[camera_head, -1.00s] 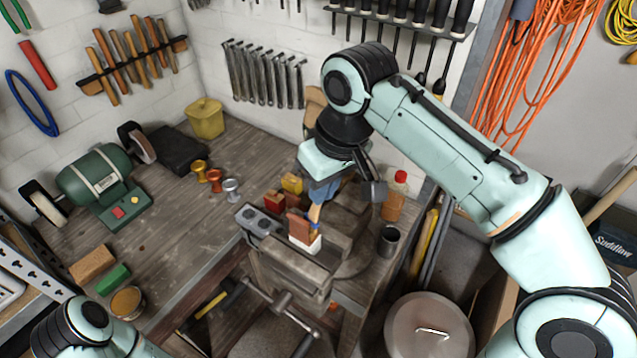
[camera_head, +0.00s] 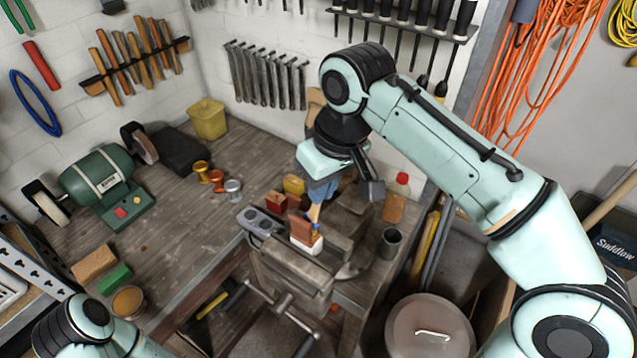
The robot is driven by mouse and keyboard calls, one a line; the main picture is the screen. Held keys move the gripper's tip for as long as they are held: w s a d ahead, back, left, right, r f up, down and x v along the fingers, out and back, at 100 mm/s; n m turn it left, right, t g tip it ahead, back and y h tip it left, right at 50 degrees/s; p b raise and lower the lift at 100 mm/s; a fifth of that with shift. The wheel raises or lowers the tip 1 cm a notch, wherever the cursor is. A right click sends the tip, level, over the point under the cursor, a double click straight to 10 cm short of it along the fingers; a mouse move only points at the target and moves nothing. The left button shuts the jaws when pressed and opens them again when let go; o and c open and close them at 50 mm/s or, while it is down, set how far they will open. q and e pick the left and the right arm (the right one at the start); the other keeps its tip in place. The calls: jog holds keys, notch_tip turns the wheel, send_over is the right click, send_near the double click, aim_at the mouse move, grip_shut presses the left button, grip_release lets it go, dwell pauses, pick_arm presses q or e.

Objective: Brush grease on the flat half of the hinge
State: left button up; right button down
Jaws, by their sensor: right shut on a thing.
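My right gripper (camera_head: 324,190) is above the vise (camera_head: 290,262) at the bench's front edge. It is shut on a brush (camera_head: 315,213) with a tan handle, which points down. The brush's dark lower end is close to a red-brown upright plate (camera_head: 298,226) and a white piece (camera_head: 306,244) at the vise jaws. These look like the hinge and its surround, but I cannot clearly tell the halves apart. Whether the bristles touch is too small to tell. An open tin with yellow-brown contents (camera_head: 128,301) stands at the bench's front left. My left gripper is out of view.
A green bench grinder (camera_head: 98,185) stands at left. Wooden and green blocks (camera_head: 94,263) lie near the tin. A bottle with a red cap (camera_head: 395,205) and a metal cup (camera_head: 389,243) stand right of the vise.

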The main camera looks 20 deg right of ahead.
jog(key=shift+s+d, duration=0.2)
jog(key=shift+w+a, duration=0.5)
jog(key=shift+w, duration=0.2)
jog(key=shift+f, duration=0.1)
jog(key=shift+s, duration=0.1)
jog(key=shift+s+d+f, duration=0.1)
jog(key=shift+s+d, duration=0.4)
jog(key=shift+s, duration=0.15)
jog(key=shift+w+a, duration=0.1)
jog(key=shift+w, duration=0.05)
